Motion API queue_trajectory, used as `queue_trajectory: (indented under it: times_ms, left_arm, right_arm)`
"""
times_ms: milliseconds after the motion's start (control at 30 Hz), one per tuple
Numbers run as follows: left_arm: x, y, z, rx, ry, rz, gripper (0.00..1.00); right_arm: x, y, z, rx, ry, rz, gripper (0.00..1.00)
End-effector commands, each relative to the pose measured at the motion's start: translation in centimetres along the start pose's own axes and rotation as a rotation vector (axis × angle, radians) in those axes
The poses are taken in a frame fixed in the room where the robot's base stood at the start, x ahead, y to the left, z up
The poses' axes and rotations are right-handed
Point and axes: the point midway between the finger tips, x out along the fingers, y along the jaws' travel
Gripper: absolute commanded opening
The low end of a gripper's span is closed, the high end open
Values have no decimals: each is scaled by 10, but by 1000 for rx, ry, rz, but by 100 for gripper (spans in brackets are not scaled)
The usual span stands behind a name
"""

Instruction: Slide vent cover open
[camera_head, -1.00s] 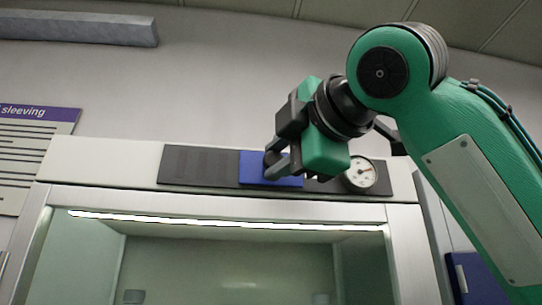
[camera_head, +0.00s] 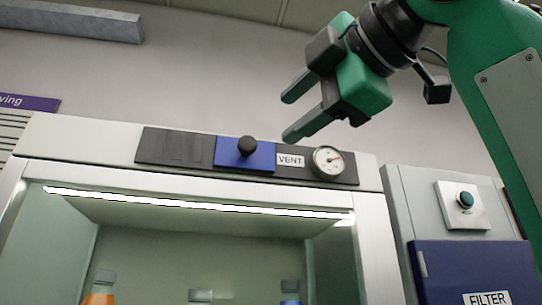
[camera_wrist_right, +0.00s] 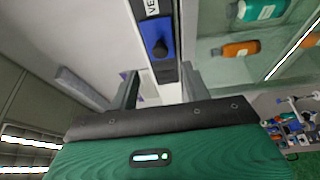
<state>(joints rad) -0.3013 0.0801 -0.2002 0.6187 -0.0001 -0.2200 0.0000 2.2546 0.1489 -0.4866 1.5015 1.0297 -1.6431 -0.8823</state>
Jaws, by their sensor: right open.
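The blue vent cover (camera_head: 228,154) with a black round knob (camera_head: 247,146) sits on the dark strip along the top front of the cabinet. A white VENT label (camera_head: 290,160) shows just right of it. My right gripper (camera_head: 288,117) is open and empty, above and to the right of the knob, clear of it. In the right wrist view the blue cover (camera_wrist_right: 166,28) and its knob (camera_wrist_right: 160,48) appear beyond the open fingers (camera_wrist_right: 160,88). My left gripper is out of view.
A round gauge (camera_head: 327,162) sits right of the label on the same strip. A grey box with a teal button (camera_head: 465,199) and a blue FILTER door (camera_head: 470,270) stands to the right. Bottles, one orange (camera_head: 98,298), are inside the lit cabinet.

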Motion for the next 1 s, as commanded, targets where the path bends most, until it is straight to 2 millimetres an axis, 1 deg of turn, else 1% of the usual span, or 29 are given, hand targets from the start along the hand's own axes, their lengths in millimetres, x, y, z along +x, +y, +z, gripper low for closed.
queue_trajectory:
  times_ms: [33, 100, 200, 300, 433, 1000]
  left_arm:
    - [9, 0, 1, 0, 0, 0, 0]
    - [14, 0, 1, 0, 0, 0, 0]
    - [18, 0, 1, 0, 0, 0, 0]
    - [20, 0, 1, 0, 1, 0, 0]
    - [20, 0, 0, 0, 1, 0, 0]
    - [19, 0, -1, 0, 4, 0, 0]
  right_arm:
    - [-12, -3, 0, 0, -1, 5, 48]
    - [-24, -3, 1, 1, -1, 2, 48]
    - [-36, -2, 1, 1, -1, 2, 48]
    - [-44, -1, 2, 2, -1, 0, 48]
    - [-48, 0, 2, 2, -1, 0, 48]
    - [-47, 0, 2, 2, -1, 0, 48]
